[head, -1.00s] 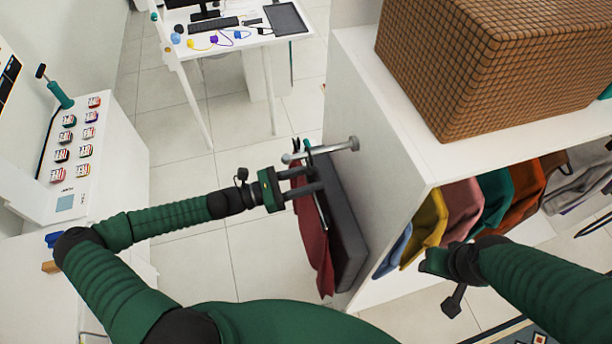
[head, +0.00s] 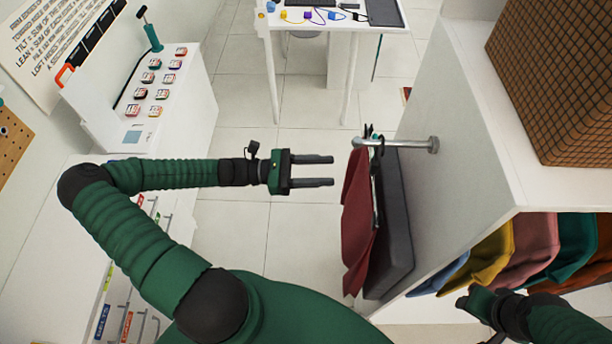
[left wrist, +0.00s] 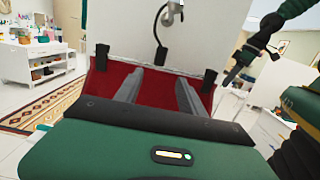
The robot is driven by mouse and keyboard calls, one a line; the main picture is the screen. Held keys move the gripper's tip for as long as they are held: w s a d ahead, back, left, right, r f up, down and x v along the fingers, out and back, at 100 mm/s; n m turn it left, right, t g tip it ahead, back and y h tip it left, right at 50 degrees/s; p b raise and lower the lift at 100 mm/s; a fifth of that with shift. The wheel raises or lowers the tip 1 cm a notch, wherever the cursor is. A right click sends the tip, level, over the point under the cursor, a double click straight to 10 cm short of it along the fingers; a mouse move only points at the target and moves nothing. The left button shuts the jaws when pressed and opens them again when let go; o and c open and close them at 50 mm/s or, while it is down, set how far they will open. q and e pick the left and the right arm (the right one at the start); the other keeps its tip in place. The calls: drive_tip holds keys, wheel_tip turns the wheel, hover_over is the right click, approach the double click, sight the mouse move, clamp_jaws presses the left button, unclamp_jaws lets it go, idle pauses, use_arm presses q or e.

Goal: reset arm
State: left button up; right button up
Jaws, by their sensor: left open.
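My left gripper (head: 332,171) is open and empty in the head view, its two dark fingers pointing right. It is left of a red garment (head: 358,215) hanging from a metal rod (head: 410,144) on the wardrobe's side, with a clear gap between them. In the left wrist view, the fingers (left wrist: 158,90) show in front of the red garment (left wrist: 102,82), which hangs by dark clips under a hook (left wrist: 170,14). My right arm (head: 520,312) is at the lower right of the head view; its gripper's jaws cannot be made out.
A white counter (head: 185,105) with small boxes is at left. Open floor (head: 310,110) lies between.

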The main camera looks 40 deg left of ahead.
use_arm(q)
drive_tip(key=v, duration=0.4)
drive_tip(key=s+d+f+m+g+y+b, duration=0.2)
drive_tip(key=s+d+f+m+g+b, duration=0.3)
drive_tip(key=d+f+g, duration=0.5)
drive_tip(key=s+a+f+m+g+y+b, duration=0.1)
drive_tip(key=s+a+f+m+y+b, duration=0.1)
drive_tip(key=f+m+y+b, duration=0.35)
drive_tip(key=s+a+f+m+g+y+b, duration=0.1)
drive_tip(key=s+a+f+m+y+b, duration=0.15)
drive_tip(key=f+m+y, duration=0.45)
drive_tip(key=shift+w+d+r+m+t+y+b, duration=0.3)
drive_tip(key=shift+w+r+m+t, duration=0.35)
drive_tip(key=shift+m, duration=0.55)
drive_tip(key=shift+w+d+r+m+t+y+b, duration=0.15)
drive_tip(key=shift+w+d+r+m+t+b, duration=0.3)
drive_tip(key=shift+m, duration=0.8)
drive_tip(key=shift+w+d+r+m+t+y+b, duration=0.2)
drive_tip(key=shift+w+r+m+t+b, duration=0.2)
drive_tip(key=shift+w+r+m+t, duration=0.65)
